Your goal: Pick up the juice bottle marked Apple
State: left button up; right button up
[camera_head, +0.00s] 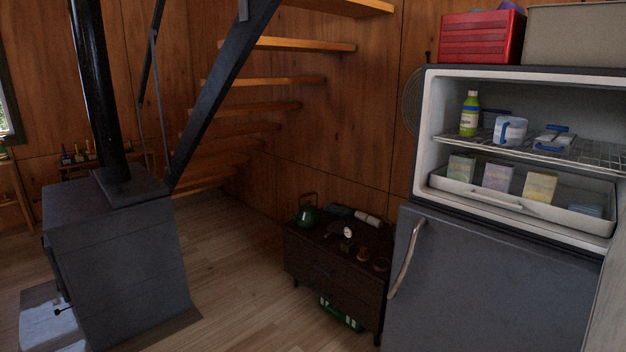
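A small green bottle (470,114) with a pale label stands upright at the left end of the wire shelf (590,152) in the open upper compartment of the fridge. The label's writing is too small to read, so I cannot tell if it says Apple. A white and blue mug (510,130) stands to its right, and a blue and white item (552,138) lies farther right on the same shelf. Neither of my grippers shows in the head view.
Below the shelf, a white drawer (500,200) holds several small cartons. The fridge's lower door (480,290) is shut. A dark low cabinet (330,262) with a green kettle (308,214) stands left of the fridge. A black stove (120,265) and stairs are farther left; wooden floor between is clear.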

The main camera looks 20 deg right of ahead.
aim_at(470, 119)
jog(key=i+z, duration=0.15)
jog(key=z, duration=0.25)
jog(key=i+z, duration=0.15)
jog(key=z, duration=0.3)
jog(key=i+j+z, duration=0.1)
jog(key=z, duration=0.3)
jog(key=i+j+z, duration=0.15)
jog(key=z, duration=0.3)
